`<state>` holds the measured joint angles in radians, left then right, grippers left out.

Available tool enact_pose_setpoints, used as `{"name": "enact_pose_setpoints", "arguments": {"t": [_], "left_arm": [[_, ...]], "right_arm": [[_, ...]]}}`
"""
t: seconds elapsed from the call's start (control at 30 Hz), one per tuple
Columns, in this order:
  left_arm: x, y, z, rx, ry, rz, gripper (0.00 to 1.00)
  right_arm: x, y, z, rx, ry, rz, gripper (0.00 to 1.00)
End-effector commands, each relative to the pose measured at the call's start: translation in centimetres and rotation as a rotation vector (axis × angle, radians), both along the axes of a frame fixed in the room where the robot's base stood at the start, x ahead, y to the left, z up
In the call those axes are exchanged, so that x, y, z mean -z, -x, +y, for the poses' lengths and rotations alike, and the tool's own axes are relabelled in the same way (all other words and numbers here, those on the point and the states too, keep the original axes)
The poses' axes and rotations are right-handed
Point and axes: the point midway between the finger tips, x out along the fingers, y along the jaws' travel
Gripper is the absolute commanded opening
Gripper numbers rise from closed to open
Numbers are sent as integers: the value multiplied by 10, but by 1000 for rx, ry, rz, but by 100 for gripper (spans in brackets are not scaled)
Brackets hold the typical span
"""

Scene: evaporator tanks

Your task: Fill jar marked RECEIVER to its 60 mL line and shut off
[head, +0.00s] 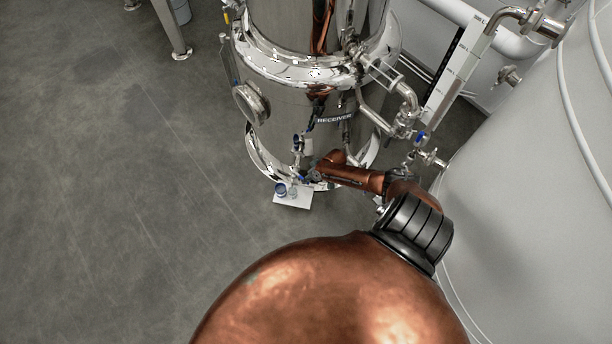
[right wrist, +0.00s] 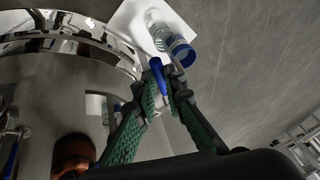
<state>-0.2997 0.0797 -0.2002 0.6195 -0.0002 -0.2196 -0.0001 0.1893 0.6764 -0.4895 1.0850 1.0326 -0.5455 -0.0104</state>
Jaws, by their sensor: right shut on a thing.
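A black RECEIVER tag (head: 334,119) shows on the polished steel tank (head: 285,110). A small clear jar (head: 293,191) stands on a white sheet (head: 291,202) at the tank's foot, with a blue-rimmed round piece (head: 281,188) beside it. The right wrist view also shows the clear jar (right wrist: 158,34) and blue-rimmed piece (right wrist: 181,52). Its marks and liquid level are too small to read. My right gripper (right wrist: 164,85) is shut on a blue handle (right wrist: 157,70) close to the jar; in the head view the gripper (head: 312,176) is low at the tank's front. My left gripper is out of view.
Another blue-handled valve (head: 421,138) and pipework sit on the tank's right side. A large pale tank (head: 540,190) stands close on the right. A tall scaled gauge (head: 458,75) rises behind.

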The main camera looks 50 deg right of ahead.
Motion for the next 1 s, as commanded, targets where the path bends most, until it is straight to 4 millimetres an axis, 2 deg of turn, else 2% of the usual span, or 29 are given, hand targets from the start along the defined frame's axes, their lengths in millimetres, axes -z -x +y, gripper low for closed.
{"name": "enact_pose_setpoints", "arguments": {"t": [0.3, 0.33, 0.6, 1.0], "left_arm": [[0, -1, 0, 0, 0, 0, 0], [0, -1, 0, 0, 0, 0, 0], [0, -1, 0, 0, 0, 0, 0], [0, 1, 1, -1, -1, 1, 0]], "right_arm": [[0, 0, 1, 1, -1, 0, 0], [0, 0, 1, 1, -1, 0, 11], [0, 0, 1, 1, -1, 0, 28], [-7, 4, -2, 2, -1, -1, 28]]}}
